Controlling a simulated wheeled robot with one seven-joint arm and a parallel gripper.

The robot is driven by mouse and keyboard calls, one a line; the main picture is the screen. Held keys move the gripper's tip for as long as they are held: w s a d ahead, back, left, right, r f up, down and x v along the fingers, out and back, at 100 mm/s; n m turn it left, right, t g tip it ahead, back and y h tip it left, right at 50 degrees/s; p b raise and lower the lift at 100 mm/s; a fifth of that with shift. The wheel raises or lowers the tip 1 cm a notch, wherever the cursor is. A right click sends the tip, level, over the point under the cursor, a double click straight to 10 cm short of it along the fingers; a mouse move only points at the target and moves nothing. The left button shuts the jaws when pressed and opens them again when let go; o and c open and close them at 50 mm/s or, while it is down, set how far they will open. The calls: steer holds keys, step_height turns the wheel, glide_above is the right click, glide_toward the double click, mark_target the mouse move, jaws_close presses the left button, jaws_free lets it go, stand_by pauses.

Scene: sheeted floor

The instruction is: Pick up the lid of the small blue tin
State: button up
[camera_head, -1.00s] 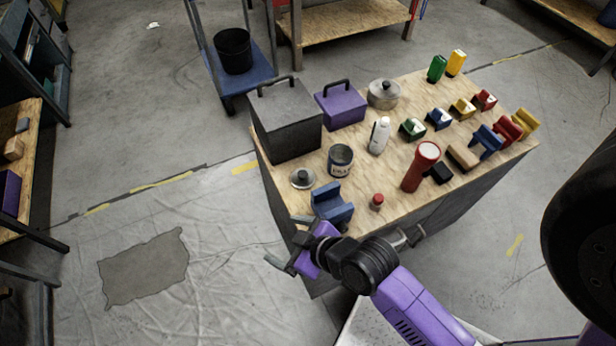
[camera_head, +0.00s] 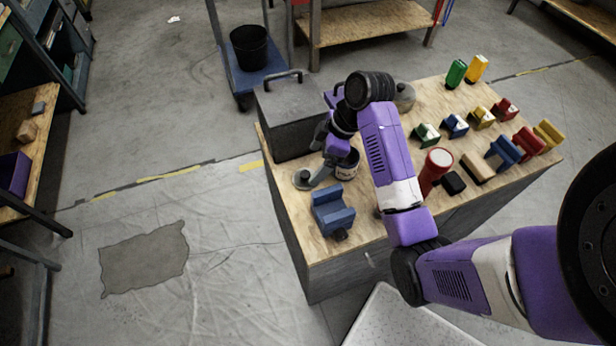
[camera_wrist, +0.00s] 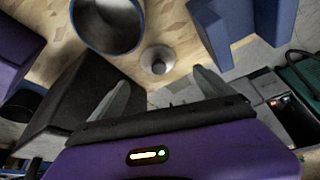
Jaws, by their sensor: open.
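The lid (camera_head: 300,181) is a small grey disc with a raised knob. It lies flat on the wooden tabletop, left of the open blue-grey tin (camera_head: 347,165). In the wrist view the lid (camera_wrist: 158,61) shows between and beyond my fingertips, and the tin (camera_wrist: 107,27) is an open round mouth to its upper left. My gripper (camera_head: 316,178) is open and empty, above and close beside the lid. Part of the lid and tin is hidden by my gripper in the head view. My gripper's two fingers (camera_wrist: 162,88) are spread apart in the wrist view.
A grey toolbox (camera_head: 292,115) stands just behind the lid. A blue V-shaped block (camera_head: 332,210) stands in front of it. The lid lies near the table's left edge.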

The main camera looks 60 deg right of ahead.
mark_target(307, 174)
steer(key=shift+x, duration=3.55)
steer(key=shift+d, duration=0.15)
steer(key=c, duration=1.4)
